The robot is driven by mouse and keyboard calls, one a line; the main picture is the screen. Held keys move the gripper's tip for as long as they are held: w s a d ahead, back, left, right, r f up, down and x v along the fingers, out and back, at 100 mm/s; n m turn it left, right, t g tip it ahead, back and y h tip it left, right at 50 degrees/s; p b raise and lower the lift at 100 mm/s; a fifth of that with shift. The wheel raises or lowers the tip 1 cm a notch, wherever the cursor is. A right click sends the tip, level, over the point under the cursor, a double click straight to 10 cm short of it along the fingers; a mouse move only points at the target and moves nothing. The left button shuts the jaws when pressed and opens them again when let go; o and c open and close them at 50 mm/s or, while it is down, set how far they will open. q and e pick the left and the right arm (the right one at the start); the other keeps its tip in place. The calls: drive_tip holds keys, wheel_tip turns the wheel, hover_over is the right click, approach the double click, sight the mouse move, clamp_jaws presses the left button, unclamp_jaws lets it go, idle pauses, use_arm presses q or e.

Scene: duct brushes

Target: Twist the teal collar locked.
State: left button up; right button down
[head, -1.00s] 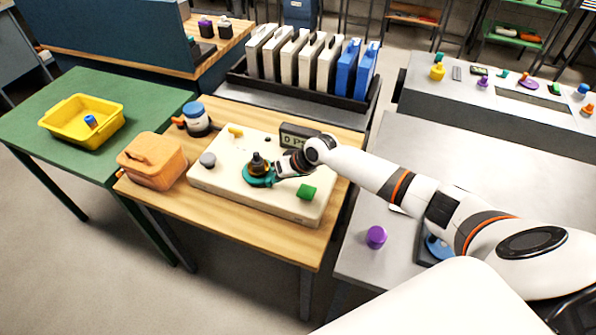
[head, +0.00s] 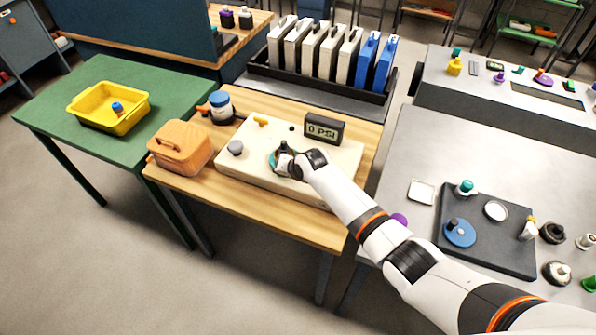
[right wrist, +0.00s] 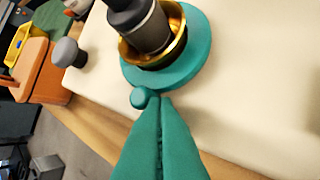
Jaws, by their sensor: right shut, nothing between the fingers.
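The teal collar (right wrist: 199,55) sits flat on the cream panel (right wrist: 270,95), around a gold ring (right wrist: 168,45) with a dark grey cylindrical piece (right wrist: 140,28) standing in it. A rounded teal lug (right wrist: 145,98) sticks out from the collar's near edge. My right gripper (right wrist: 158,105) has teal fingers pressed together with nothing between them. Its tips are beside the lug, very close; I cannot tell whether they touch. In the head view the collar (head: 273,159) is partly hidden behind my right gripper (head: 287,163). My left gripper is not in view.
A display reading 0 PSI (head: 323,128) stands at the panel's back. A grey knob (head: 236,147) and yellow handle (head: 260,121) are on the panel. An orange case (head: 180,146) stands left. A dark mat with parts (head: 485,262) lies on the grey table right.

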drive_tip(key=shift+a, duration=0.35)
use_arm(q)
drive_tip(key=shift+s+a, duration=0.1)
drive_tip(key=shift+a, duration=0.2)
